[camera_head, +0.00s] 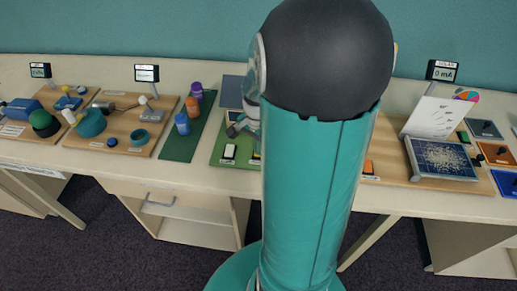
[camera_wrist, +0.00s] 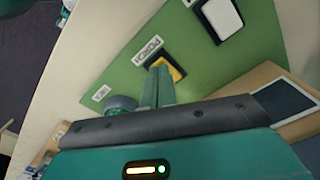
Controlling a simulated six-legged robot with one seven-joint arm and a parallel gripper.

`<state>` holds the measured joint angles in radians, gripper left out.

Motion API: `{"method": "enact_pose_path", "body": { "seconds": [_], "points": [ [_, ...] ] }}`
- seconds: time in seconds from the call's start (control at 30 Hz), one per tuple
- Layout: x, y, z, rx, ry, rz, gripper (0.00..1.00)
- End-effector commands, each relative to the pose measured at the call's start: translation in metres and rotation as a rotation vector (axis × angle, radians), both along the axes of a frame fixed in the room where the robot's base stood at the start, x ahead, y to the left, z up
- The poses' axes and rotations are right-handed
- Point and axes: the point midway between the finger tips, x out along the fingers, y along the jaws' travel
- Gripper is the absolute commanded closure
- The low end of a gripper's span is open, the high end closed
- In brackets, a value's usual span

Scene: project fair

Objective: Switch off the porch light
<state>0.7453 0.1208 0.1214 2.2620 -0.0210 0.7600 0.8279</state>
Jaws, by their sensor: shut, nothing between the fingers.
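In the wrist view, a yellow switch (camera_wrist: 172,68) in a black frame sits on a green board (camera_wrist: 210,62), beside a white label (camera_wrist: 148,50) that seems to read PORCH. My gripper (camera_wrist: 158,76) is shut and empty, with its fingertips at the yellow switch and covering part of it. I cannot tell whether they touch it. Which way the switch is tipped is unclear.
A white switch (camera_wrist: 222,17) in a black frame lies further up the board, and a round grey knob (camera_wrist: 122,103) lies left of my fingers. In the head view, a green mat (camera_head: 178,150) with bottles stands left, and a dark blue panel (camera_head: 442,158) stands right.

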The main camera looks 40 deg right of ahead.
Motion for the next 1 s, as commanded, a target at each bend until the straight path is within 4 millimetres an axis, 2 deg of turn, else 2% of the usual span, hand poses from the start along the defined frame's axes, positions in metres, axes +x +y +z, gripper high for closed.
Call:
{"method": "enact_pose_path", "body": {
  "seconds": [0.57,1.0],
  "points": [
    [0.0,0.0,-0.005,-0.001,0.0,0.0,1.0],
    [0.0,0.0,0.026,-0.002,-0.001,0.0,1.0]
  ]
}}
